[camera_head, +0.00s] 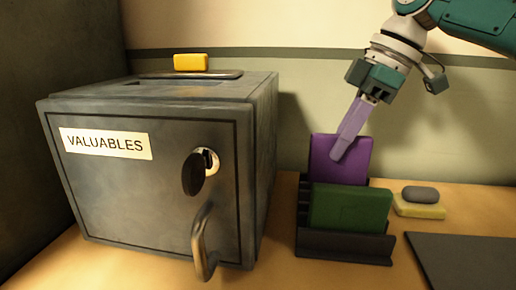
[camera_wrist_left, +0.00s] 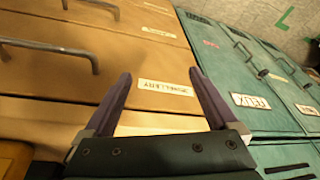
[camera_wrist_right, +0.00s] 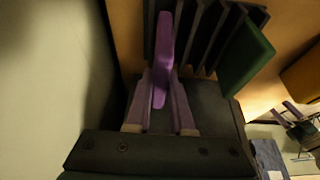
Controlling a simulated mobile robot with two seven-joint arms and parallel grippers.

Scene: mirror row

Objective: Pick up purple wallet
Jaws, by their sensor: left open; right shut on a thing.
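The purple wallet (camera_head: 341,160) stands upright in the rear part of a dark slotted rack (camera_head: 345,243). A green wallet (camera_head: 350,207) stands in front of it in the same rack. My right gripper (camera_head: 342,150) reaches down from the upper right and is shut on the purple wallet. In the right wrist view the purple wallet (camera_wrist_right: 162,60) is edge-on between the fingers, with the rack (camera_wrist_right: 200,35) and green wallet (camera_wrist_right: 246,60) beyond. My left gripper (camera_wrist_left: 160,85) is open and empty in the left wrist view, in front of labelled drawers.
A grey safe (camera_head: 150,165) labelled VALUABLES, with a key and handle, stands left of the rack. A yellow block (camera_head: 190,62) lies on top. A sponge with a grey stone-like piece (camera_head: 420,203) and a dark mat (camera_head: 465,262) lie right of the rack.

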